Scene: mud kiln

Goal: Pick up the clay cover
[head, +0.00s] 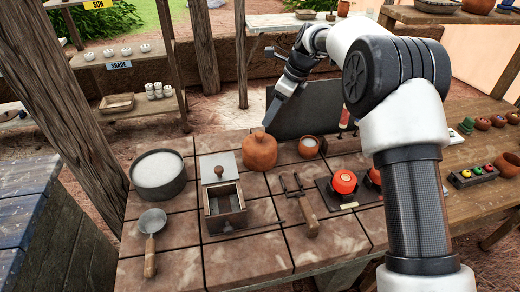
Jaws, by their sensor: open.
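A rounded terracotta piece with a small knob-like top (259,152), which looks like the clay cover, stands on the tiled bench top (190,238) near its back edge. I cannot tell whether anything is under it. My gripper (274,112) is open and empty, pointing down above and slightly right of this piece, apart from it. It is seen side-on, so one finger mostly hides the other.
A small clay cup (309,147) stands close on the right. Left are an open box (224,208), a grey lid with a brown knob (219,168), a pot (158,174) and a ladle (151,222). Tongs (300,205) lie in front. A dark panel (305,108) rises behind.

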